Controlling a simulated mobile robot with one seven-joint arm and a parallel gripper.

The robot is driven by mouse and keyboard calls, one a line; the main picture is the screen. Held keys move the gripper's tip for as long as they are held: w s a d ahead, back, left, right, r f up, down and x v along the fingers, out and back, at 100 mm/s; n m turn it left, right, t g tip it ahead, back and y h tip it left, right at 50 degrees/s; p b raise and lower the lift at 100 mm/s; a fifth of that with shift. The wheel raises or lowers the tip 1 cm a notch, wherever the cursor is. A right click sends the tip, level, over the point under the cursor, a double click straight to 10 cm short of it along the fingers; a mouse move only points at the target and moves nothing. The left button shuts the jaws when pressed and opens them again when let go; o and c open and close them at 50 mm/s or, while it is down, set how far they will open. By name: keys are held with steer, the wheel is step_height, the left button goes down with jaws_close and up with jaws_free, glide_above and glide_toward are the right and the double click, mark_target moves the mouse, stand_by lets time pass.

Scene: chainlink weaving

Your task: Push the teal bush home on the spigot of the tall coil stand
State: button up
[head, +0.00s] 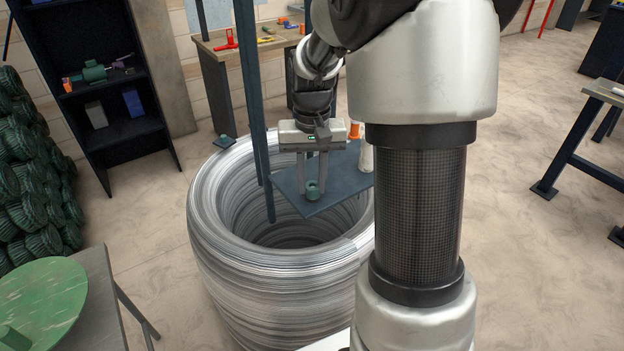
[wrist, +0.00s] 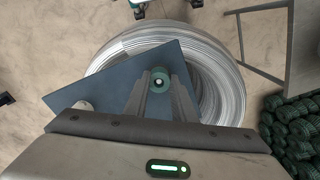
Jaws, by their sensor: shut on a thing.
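The teal bush (head: 313,190) is a small ring between the fingertips of my gripper (head: 312,181), which is shut on it. It also shows in the wrist view (wrist: 160,71), seen from above with a pale round spot in its middle. I cannot tell whether that spot is the spigot's end or an open bore. Bush and fingertips are at or just above a dark blue plate (head: 343,193), also in the wrist view (wrist: 100,95). Dark upright posts (head: 248,80) rise beside the plate at the wire coil. Any spigot under the bush is hidden.
A large grey wire coil (head: 225,240) stands below the plate. A white cylinder (head: 366,156) and an orange piece (head: 355,130) are close on the right.

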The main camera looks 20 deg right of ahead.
steer(key=shift+f, duration=0.3)
steer(key=o, duration=1.1)
steer(key=shift+o, duration=0.2)
steer(key=shift+r, duration=0.1)
step_height(320, 180, up, 17)
steer(key=p, duration=0.1)
steer(key=shift+p, duration=0.35)
steer(key=shift+r, duration=0.15)
